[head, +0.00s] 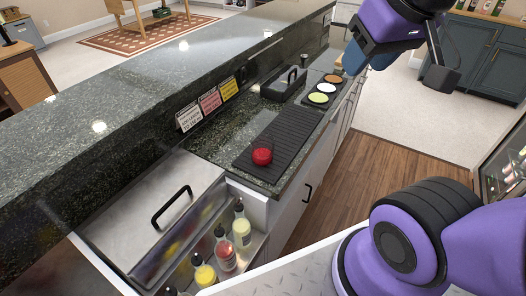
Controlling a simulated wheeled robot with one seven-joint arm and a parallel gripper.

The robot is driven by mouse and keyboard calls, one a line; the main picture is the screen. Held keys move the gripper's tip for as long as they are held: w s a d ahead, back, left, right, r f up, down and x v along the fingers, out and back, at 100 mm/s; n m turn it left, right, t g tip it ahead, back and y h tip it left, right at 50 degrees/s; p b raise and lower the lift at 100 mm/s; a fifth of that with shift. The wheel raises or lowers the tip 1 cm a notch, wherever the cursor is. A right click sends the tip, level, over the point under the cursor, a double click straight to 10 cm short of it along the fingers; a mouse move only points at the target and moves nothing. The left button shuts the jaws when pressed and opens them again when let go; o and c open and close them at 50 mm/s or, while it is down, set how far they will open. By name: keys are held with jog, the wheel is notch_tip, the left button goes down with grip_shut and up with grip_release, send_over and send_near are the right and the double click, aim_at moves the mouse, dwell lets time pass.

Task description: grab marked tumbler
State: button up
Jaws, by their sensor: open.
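A small red round object (262,156), the only tumbler-like thing I can make out, sits on the ribbed black mat (290,138) on the lower counter. It shows from above and no mark on it can be made out. My gripper (366,58) is at the upper right, high above the far end of the counter and well apart from the red object. It is open, and nothing shows between its fingers.
A tray with several coloured discs (323,88) and a black caddy (284,83) stand behind the mat. Bottles (224,249) fill a steel well in front, beside a handled steel lid (150,207). The raised granite bar (150,84) borders the left; wooden floor lies right.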

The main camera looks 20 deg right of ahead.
jog(key=o, duration=0.6)
jog(key=shift+w+a, duration=0.1)
jog(key=shift+w, duration=0.05)
jog(key=o, duration=0.5)
jog(key=shift+g, duration=0.5)
jog(key=w, duration=0.2)
jog(key=w+f, duration=0.1)
jog(key=w, duration=0.1)
jog(key=w+a+f, duration=0.1)
jog(key=w, duration=0.1)
jog(key=shift+w+f, duration=0.1)
jog(key=g, duration=0.4)
send_over(262, 146)
jog(key=s+a, duration=0.1)
jog(key=s, duration=0.2)
notch_tip(262, 146, down, 23)
jog(key=shift+m, duration=0.3)
jog(key=shift+a+f, duration=0.1)
jog(key=shift+f, duration=5.4)
